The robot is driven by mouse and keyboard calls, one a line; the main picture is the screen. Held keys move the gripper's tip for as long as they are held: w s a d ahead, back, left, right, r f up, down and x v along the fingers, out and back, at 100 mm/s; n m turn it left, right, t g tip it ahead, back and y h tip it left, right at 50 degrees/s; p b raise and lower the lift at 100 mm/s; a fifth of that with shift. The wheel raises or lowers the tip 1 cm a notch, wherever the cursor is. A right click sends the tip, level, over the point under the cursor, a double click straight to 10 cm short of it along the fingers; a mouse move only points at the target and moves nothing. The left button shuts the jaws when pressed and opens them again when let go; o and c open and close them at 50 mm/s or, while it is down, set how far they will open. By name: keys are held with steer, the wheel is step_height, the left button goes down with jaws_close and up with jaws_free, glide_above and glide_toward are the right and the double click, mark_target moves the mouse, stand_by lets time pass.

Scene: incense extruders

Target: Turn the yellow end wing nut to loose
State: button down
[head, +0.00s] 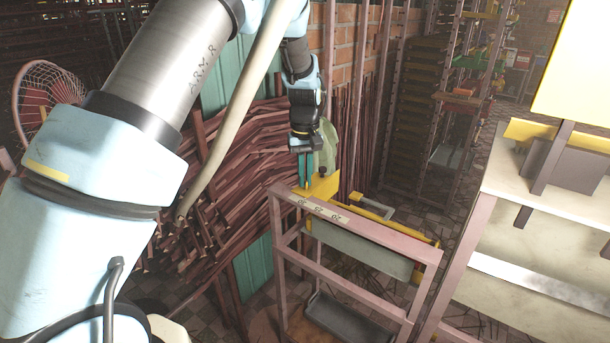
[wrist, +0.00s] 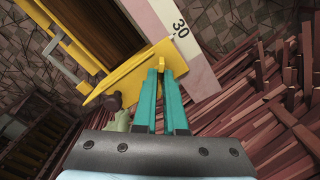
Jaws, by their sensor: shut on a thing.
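The yellow wing nut (head: 323,187) is a broad, flat, wing-shaped piece at the near left end of the extruder frame. It also shows in the wrist view (wrist: 127,82), slanting up to the right. My gripper (head: 306,182) points down at it, and its two teal fingers (wrist: 160,72) are close together. They are shut on the upper right part of the wing nut, and the fingertips hide the exact contact. A small dark knob (wrist: 112,103) sits to the left of the fingers, apart from them; it also shows in the head view (head: 322,171).
The pinkish frame (head: 360,232) bears a label with numbers and a yellow rail (head: 385,222). Stacked reddish-brown sticks (head: 235,150) lie behind and to the left. A pale bench (head: 550,190) stands at the right. Tall racks (head: 425,100) stand behind.

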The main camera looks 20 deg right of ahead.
steer(key=shift+n, duration=1)
steer(key=c, duration=1)
jaws_free()
step_height(320, 180, up, 11)
steer(key=shift+f+b, duration=0.1)
steer(key=shift+b, duration=0.9)
